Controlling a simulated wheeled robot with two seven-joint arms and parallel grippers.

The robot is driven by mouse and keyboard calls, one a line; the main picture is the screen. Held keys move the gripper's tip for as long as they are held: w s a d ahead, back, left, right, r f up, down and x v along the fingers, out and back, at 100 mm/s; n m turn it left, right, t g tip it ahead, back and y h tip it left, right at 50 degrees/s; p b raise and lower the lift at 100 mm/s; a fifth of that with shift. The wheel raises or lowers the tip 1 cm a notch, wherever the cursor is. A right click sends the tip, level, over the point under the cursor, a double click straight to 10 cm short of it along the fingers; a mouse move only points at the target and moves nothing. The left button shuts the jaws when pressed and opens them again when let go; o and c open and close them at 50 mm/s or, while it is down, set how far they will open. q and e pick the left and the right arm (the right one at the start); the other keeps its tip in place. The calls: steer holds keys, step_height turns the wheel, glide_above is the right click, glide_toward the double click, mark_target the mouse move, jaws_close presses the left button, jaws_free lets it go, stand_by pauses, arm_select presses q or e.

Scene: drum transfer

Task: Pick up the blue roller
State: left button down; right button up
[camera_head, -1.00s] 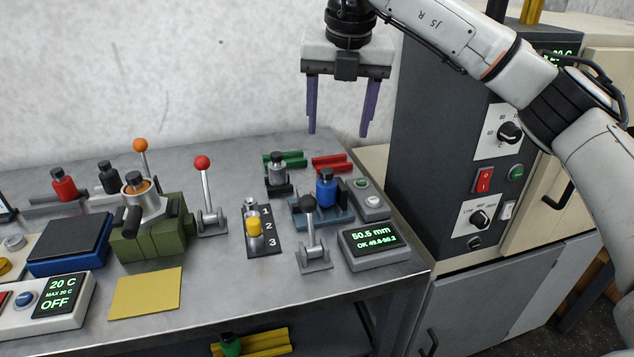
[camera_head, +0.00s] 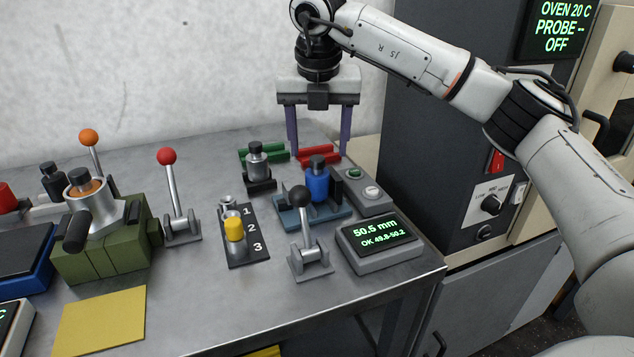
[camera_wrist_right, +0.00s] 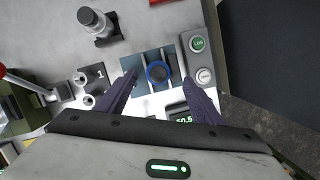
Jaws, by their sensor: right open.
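The blue roller (camera_head: 318,185) stands upright with a dark cap in a blue cradle (camera_head: 297,220) at the right of the bench. In the right wrist view the roller (camera_wrist_right: 157,72) shows from above as a blue ring around a dark top. My right gripper (camera_head: 318,151) is open and empty, pointing down. In the head view its purple fingers come down behind the roller's top. In the right wrist view the roller lies between the open fingers (camera_wrist_right: 160,77), with no contact visible. My left gripper is not in view.
A grey roller (camera_head: 257,160) stands left of the blue one. A black-knobbed lever (camera_head: 302,225) and a display reading 50.5 mm (camera_head: 375,240) stand in front. A button box (camera_head: 367,192) is to the right, beside the dark oven cabinet (camera_head: 430,130).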

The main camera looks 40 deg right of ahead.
mark_target(317, 158)
steer(key=x, duration=0.5)
steer(key=shift+a, duration=0.1)
steer(key=shift+w, duration=0.1)
jaws_close()
